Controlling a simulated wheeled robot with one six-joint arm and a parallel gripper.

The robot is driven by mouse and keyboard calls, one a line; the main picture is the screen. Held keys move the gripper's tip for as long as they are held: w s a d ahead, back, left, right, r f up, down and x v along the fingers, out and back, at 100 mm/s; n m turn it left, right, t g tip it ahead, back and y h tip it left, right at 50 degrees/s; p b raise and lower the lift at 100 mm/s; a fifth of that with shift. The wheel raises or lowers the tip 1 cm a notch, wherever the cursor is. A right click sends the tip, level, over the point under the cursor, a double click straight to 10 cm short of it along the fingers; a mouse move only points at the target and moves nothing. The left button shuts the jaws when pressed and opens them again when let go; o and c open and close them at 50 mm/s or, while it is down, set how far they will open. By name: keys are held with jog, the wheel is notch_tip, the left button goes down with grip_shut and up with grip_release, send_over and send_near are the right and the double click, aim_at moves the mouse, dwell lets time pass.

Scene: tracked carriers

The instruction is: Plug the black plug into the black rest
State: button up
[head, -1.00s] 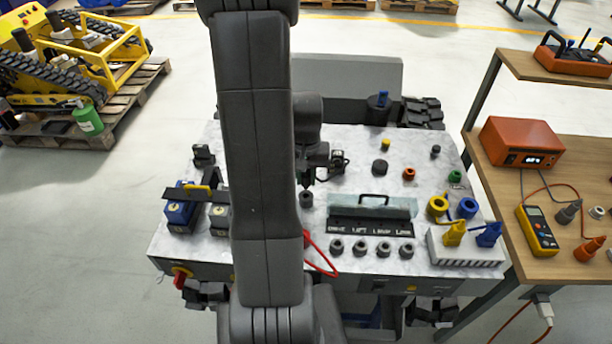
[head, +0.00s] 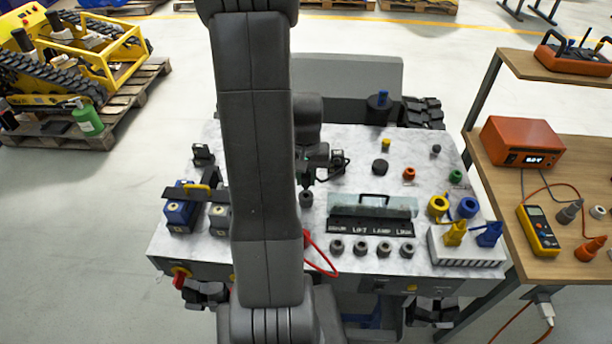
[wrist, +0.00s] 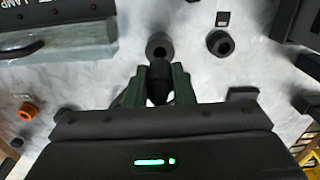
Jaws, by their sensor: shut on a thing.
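My gripper (wrist: 158,88) has dark green fingers shut on the black plug (wrist: 158,80), which points away from the wrist camera. In the head view my gripper (head: 306,178) is small and partly hidden behind my arm. A dark grey round socket (wrist: 160,46) with a dark hole lies just beyond the plug in the wrist view; it also shows in the head view (head: 306,199). A second, blacker round socket (wrist: 220,42) sits to its right beside a small label. I cannot tell for sure which is the black rest. The plug appears apart from both.
The marbled panel top (head: 345,140) carries several fittings. A clear cover with a black handle (head: 373,205) stands right of my gripper. An orange socket (wrist: 27,111) and dark blocks (wrist: 297,20) flank the wrist view. A red cable (head: 322,262) loops at the front.

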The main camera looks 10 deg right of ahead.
aim_at(306, 186)
jog(key=shift+f+b, duration=1.7)
jog(key=shift+f, duration=0.45)
jog(key=o, duration=1)
jog(key=shift+r, duration=0.1)
jog(key=shift+o, duration=0.2)
notch_tip(306, 186, up, 14)
jog(key=shift+f, duration=0.1)
jog(key=shift+f, duration=0.1)
notch_tip(306, 186, down, 14)
jog(key=shift+r, duration=0.15)
jog(key=shift+r+p, duration=0.35)
jog(key=shift+r, duration=0.05)
